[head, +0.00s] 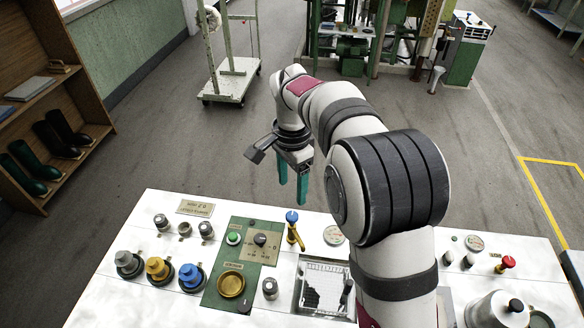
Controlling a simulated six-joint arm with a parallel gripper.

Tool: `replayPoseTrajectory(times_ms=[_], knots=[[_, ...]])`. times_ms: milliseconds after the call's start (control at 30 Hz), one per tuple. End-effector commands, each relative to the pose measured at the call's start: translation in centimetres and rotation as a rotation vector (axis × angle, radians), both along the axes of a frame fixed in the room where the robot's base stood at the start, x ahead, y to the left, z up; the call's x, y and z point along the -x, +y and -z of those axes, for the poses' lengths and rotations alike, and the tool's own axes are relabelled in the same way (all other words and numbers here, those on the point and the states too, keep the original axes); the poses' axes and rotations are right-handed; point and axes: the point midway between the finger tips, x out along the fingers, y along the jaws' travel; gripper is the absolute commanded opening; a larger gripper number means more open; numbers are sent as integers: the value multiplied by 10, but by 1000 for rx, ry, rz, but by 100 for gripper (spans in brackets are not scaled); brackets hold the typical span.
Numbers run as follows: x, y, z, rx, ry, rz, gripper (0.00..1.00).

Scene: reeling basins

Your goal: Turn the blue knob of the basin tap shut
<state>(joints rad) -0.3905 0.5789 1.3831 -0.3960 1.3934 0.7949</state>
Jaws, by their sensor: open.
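The basin tap (294,234) is a brass-coloured spout with a blue knob (292,216) on top. It stands upright at the back of the white worktop, just behind the square basin (324,284). My gripper (292,190) hangs above and beyond the worktop's back edge, pointing down. Its two teal fingers are apart with nothing between them. In the picture the fingertips are a little above the blue knob and look clear of it. How far the knob is turned cannot be told.
A green panel (215,298) with a dial and brass bowl (231,284) is left of the tap. Blue and yellow knobs (190,275) stand further left. A red-knobbed tap (507,263) and metal kettle (492,312) are at right. My arm covers the worktop's middle right.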

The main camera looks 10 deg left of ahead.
Motion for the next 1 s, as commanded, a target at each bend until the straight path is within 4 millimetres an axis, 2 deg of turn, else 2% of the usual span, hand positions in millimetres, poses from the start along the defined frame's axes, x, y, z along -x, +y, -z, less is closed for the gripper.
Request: replayPoseTrajectory(times_ms=[33,100,267,400,733,800,867,967,1000], knots=[[-1,0,-15,-1,-4,1,69],[-1,0,-32,-1,-4,1,69],[0,0,-56,0,0,0,69],[0,0,-62,1,1,1,69],[0,0,-61,1,1,0,69],[4,-5,-64,-3,1,-5,69],[19,-22,-73,-11,4,-25,69],[79,-72,-90,-47,14,-96,69],[111,-91,-92,-64,17,-130,69]])
